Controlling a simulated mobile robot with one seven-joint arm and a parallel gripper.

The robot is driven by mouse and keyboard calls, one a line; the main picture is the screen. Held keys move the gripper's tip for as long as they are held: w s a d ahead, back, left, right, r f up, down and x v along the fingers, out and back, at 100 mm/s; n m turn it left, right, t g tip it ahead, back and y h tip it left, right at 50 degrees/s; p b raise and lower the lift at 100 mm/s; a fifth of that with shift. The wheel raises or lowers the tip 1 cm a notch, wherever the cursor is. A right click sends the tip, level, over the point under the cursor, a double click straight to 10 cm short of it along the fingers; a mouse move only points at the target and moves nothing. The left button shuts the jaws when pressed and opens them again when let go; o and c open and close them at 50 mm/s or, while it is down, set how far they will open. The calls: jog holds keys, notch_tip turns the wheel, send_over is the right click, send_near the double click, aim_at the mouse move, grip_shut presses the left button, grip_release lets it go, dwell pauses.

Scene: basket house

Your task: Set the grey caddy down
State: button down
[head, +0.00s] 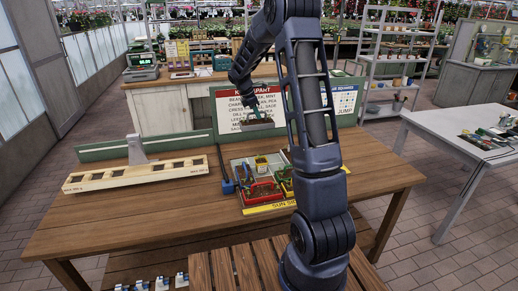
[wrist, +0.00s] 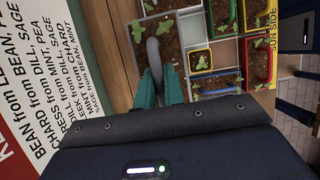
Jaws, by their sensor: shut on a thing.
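My gripper (head: 256,107) is shut on the handle of the grey caddy (head: 258,125). The caddy hangs above the far part of the wooden table, in front of the sign. In the wrist view the teal fingers (wrist: 160,88) close around the curved grey handle (wrist: 153,55). The caddy holds dark soil with several small green seedlings. A sectioned tray (head: 240,164) lies on the table to the near side of the caddy. It holds a red caddy (head: 262,190), a yellow one (head: 261,163) and others. A bare tan section (wrist: 224,52) shows in the wrist view.
A sign with a red header (head: 245,92) stands behind the caddy. A pale wooden rack with square holes (head: 135,177) lies at left. The table's right side (head: 375,170) is clear.

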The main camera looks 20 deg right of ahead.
aim_at(265, 113)
jog(key=d, duration=0.4)
jog(key=shift+d+f, duration=0.1)
jog(key=shift+f, duration=9.9)
jog(key=shift+f, duration=0.1)
jog(key=c, duration=1.5)
grip_release()
